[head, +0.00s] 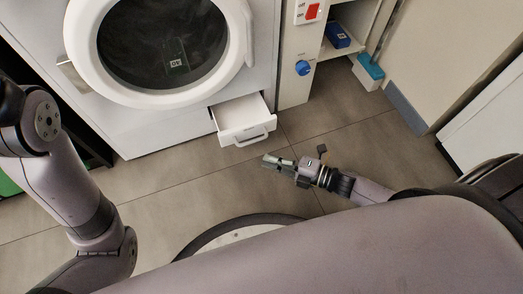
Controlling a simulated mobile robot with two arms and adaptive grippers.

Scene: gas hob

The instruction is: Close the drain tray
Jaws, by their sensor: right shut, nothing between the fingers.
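The drain tray (242,118) is a white drawer with a handle at the lower right of the white washing machine (160,135). It is pulled out from its slot, and its open top shows. My right gripper (268,161) is shut and empty. It appears just below and in front of the tray's handle in the head view; a gap shows between them. My left arm comes in at the left, and its gripper is not in view.
The machine's round door (160,45) is above the tray. Right of it stand a panel with a red switch (312,11) and a blue knob (303,68). A blue box (338,36) sits on a shelf. Tiled floor (150,185) in front is clear.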

